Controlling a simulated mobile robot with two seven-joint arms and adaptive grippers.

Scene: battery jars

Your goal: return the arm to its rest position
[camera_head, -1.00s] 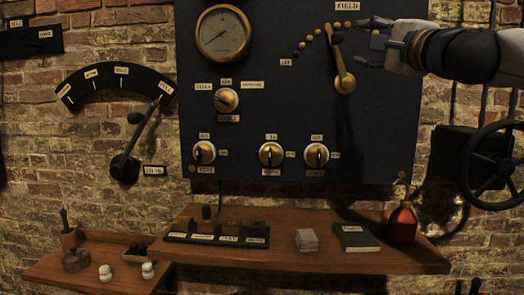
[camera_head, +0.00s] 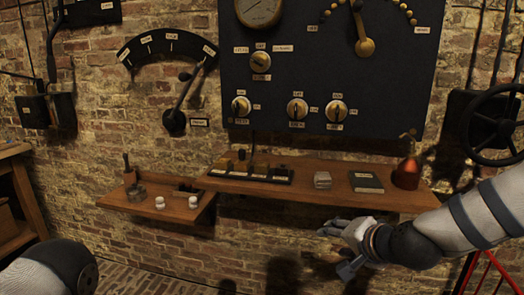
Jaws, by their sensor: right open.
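My right arm (camera_head: 470,215) comes in from the right edge, below the panel. My right gripper (camera_head: 340,248) is open and empty in front of the brick wall, just below the front edge of the wooden shelf (camera_head: 225,186). It is apart from the panel and its controls. The brass lever (camera_head: 361,28) on the dark panel (camera_head: 398,75) points up, with nothing touching it; its upper end is near the top edge of the view. Part of my left arm (camera_head: 45,270) shows at the lower left; its gripper is out of view.
A lower shelf (camera_head: 185,212) with small items stands to the left. A black handwheel (camera_head: 492,125) is at the right. Brick wall lies below the shelves.

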